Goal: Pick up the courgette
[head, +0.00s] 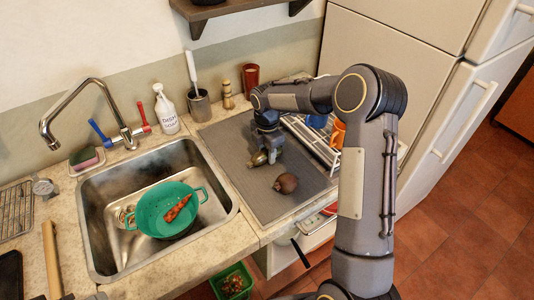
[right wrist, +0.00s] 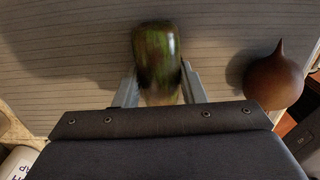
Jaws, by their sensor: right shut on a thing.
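The courgette (right wrist: 157,55), mottled green and brown, lies between the two fingers of my right gripper (right wrist: 158,84) in the right wrist view. The fingers touch its sides and are shut on it. In the head view the courgette (head: 258,159) shows as a small greenish shape at the tip of my right gripper (head: 267,152), over the grey ribbed mat. The gripper hides part of it there. I cannot tell whether it still touches the mat. My left gripper is not in view.
A dark red-brown round vegetable (head: 286,183) lies on the grey mat (head: 230,138) close to the gripper. A dish rack (head: 312,141) stands right of it. A green colander (head: 153,222) with a carrot (head: 177,208) sits in the sink at left. A fridge (head: 440,110) stands right.

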